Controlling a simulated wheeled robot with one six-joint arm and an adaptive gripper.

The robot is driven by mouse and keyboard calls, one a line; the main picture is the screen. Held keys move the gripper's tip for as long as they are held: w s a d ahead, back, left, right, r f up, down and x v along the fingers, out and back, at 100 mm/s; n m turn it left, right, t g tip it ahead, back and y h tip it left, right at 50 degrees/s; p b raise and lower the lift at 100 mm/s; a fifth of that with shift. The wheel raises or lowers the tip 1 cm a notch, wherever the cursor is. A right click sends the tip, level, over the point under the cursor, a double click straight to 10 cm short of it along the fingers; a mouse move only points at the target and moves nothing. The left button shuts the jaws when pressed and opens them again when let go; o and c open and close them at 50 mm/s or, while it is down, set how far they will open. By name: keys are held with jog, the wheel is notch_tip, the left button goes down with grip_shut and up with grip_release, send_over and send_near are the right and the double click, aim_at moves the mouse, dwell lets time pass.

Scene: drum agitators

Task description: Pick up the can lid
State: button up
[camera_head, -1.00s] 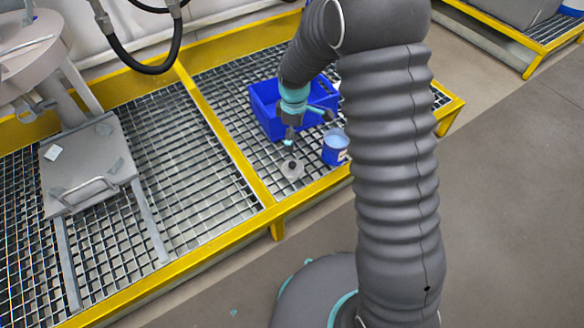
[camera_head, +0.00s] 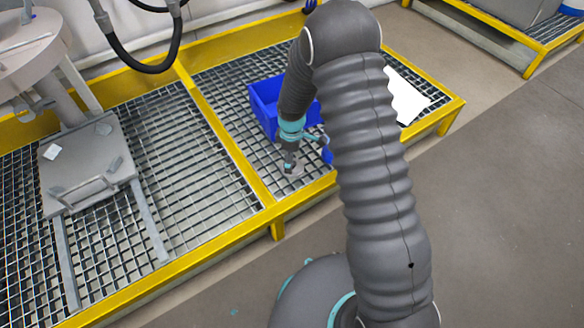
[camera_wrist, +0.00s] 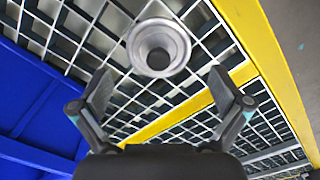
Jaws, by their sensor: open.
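The can lid (camera_wrist: 158,38) is a round pale grey disc with a dark knob at its centre, lying on the metal grating. In the wrist view it is at the top middle, just beyond the fingertips and roughly centred between them. My gripper (camera_wrist: 162,87) is open with nothing between its fingers. In the head view my gripper (camera_head: 290,164) points down right over the lid (camera_head: 297,173) and partly hides it. I cannot tell from these frames whether the fingers touch the lid.
A blue crate (camera_head: 264,103) stands on the grating behind my gripper; its blue wall fills the left of the wrist view (camera_wrist: 35,105). A blue can (camera_head: 327,154) is mostly hidden by my arm. A yellow rail (camera_head: 305,194) edges the platform. A white patch (camera_head: 406,97) lies right.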

aim_at(297, 165)
jog(key=shift+w+f, duration=0.1)
jog(key=shift+f, duration=1.8)
jog(key=c, duration=1.1)
jog(key=shift+d, duration=0.1)
jog(key=shift+c, duration=0.5)
jog(key=shift+f, duration=0.1)
